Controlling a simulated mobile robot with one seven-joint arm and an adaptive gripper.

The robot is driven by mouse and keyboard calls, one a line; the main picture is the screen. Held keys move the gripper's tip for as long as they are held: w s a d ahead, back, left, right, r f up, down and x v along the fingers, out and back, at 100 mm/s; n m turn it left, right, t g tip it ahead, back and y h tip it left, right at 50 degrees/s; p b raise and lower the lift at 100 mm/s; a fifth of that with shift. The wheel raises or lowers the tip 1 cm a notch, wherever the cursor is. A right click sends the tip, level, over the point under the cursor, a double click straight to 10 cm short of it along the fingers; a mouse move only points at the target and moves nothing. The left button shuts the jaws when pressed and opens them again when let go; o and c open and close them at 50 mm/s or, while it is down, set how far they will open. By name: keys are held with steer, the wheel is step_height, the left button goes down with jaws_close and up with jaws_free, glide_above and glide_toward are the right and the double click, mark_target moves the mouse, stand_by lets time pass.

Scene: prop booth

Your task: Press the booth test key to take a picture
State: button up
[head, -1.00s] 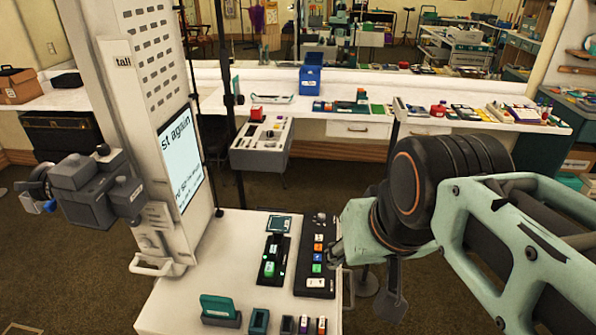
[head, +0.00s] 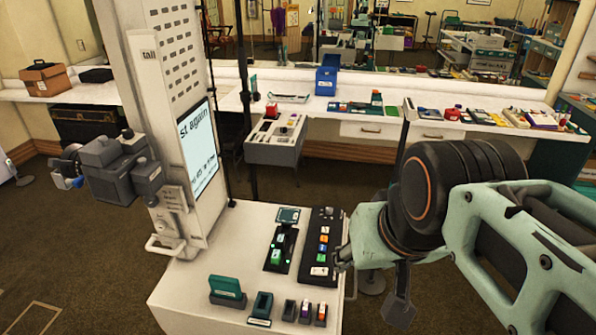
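The booth is a white column (head: 165,75) with a lit screen (head: 198,150) that reads in part "st again". A camera unit (head: 112,168) sticks out on its left. On the white shelf (head: 190,290) lies a black key panel (head: 307,262) with orange, blue, green (head: 320,258) and white (head: 319,271) keys in a row. Which one is the test key is too small to read. My gripper (head: 347,257) is at the panel's right edge, beside the green and white keys. My wrist hides most of its fingers, so opening and contact cannot be told.
A second black panel (head: 270,262) with a green block lies left of the key panel. A teal block (head: 227,288) and several small holders stand along the shelf's front. A grey console (head: 276,146) and a cluttered white counter (head: 390,128) stand behind.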

steer(key=shift+w, duration=0.15)
steer(key=shift+c, duration=0.6)
jaws_close()
stand_by(0.6)
